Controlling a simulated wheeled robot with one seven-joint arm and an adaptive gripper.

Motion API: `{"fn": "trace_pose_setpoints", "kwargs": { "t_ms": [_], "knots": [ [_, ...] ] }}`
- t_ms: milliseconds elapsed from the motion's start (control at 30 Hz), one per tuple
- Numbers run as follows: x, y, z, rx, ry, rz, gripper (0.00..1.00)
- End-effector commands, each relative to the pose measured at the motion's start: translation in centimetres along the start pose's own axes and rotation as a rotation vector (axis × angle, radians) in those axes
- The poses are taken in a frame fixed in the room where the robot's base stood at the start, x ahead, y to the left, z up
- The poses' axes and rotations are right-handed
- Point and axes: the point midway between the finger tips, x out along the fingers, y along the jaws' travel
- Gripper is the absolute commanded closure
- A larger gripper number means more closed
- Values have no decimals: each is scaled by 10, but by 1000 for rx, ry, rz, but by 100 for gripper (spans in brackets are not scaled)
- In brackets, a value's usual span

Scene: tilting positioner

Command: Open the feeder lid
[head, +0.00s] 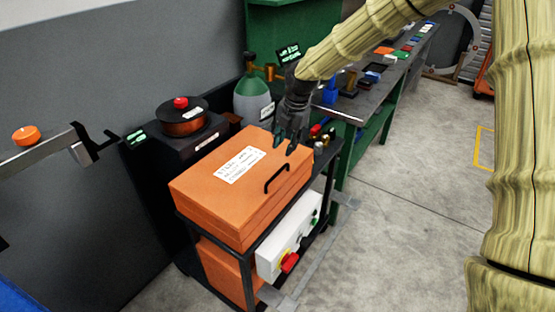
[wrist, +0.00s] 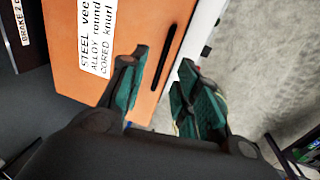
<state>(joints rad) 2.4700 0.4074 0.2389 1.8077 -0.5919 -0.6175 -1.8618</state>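The feeder is an orange box whose lid (head: 205,190) is shut, with a white label (head: 238,165) on top. A black bar handle (head: 277,178) is on the lid near its right side. In the wrist view the orange lid (wrist: 125,50) fills the upper middle. The handle (wrist: 165,72) shows there as a dark bar, seen between the two fingers. My gripper (head: 287,138) is above the far part of the lid, beyond the handle in the head view. Its green-padded fingers (wrist: 162,80) are apart with nothing between the pads. Contact with the handle cannot be told.
The feeder rests on a black cart (head: 245,270) with a white control box (head: 290,235) bearing a red knob. A copper wire spool (head: 184,122) and a green-topped gas cylinder (head: 252,100) stand behind. A workbench (head: 375,95) extends beyond. The floor at right (head: 410,190) is clear.

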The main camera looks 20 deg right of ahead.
Motion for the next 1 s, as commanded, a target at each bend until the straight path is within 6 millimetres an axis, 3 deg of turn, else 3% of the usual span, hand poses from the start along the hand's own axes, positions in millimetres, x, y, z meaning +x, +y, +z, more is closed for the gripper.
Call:
{"fn": "trace_pose_setpoints", "kwargs": {
  "t_ms": [167, 600, 1000],
  "knots": [
    [15, -7, 1, 8, -2, -1, 68],
    [82, 1, 7, 8, 5, -9, 68],
    [109, 2, 7, 8, 5, -8, 68]
  ]
}}
